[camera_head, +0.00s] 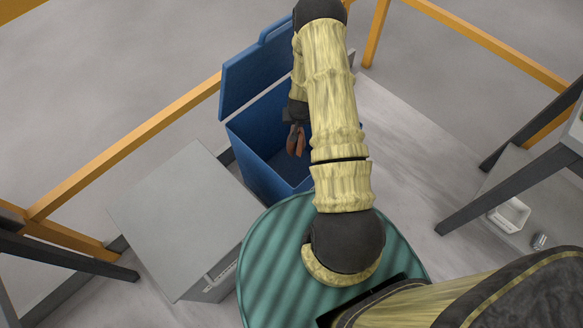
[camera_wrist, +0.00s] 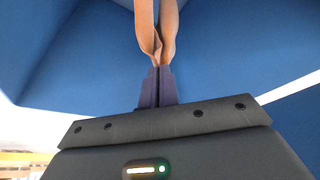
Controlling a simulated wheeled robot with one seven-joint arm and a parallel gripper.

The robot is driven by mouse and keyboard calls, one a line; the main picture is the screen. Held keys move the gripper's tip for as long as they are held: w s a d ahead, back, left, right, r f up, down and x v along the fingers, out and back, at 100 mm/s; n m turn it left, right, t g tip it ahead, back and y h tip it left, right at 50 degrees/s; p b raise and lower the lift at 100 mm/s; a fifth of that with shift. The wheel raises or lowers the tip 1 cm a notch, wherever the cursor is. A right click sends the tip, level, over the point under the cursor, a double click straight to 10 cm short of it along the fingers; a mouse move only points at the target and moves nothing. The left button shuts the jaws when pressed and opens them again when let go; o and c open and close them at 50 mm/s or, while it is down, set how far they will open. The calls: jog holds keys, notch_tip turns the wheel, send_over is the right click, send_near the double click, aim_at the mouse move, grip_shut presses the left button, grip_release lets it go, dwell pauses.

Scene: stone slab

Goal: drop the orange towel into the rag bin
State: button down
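The orange towel (camera_wrist: 157,25) hangs from my gripper (camera_wrist: 156,88), whose dark fingers are closed on it in the wrist view. In the head view the towel (camera_head: 296,139) shows as a small orange-brown shape beside my arm, over the mouth of the blue bin (camera_head: 262,172). The bin's lid (camera_head: 262,68) stands open at the back. Blue bin walls (camera_wrist: 240,60) fill most of the wrist view around the towel. My arm hides the bin's right part and most of my gripper (camera_head: 293,118) in the head view.
A grey cabinet (camera_head: 185,215) stands left of the bin. Yellow rails (camera_head: 125,150) run behind and to the left. At the right, a dark-legged table (camera_head: 500,190) stands near a white container (camera_head: 509,215) and a small metal item (camera_head: 539,241).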

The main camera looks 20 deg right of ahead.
jog(key=shift+c, duration=1.4)
grip_release()
jog(key=shift+s+a+r+g+y+p, duration=0.15)
jog(key=shift+r+g+p, duration=0.2)
jog(key=shift+r+p, duration=0.65)
jog(key=shift+s+r+g+y+p, duration=0.1)
jog(key=shift+s+r+g+p, duration=0.15)
jog(key=shift+r+p, duration=0.8)
jog(key=shift+s+a+r+g+y+p, duration=0.15)
jog(key=shift+r+g+p, duration=0.25)
jog(key=shift+r+p, duration=0.6)
jog(key=shift+f, duration=0.1)
notch_tip(320, 180, up, 17)
jog(key=s+a+p, duration=0.1)
jog(key=s, duration=0.1)
jog(key=shift+s, duration=0.15)
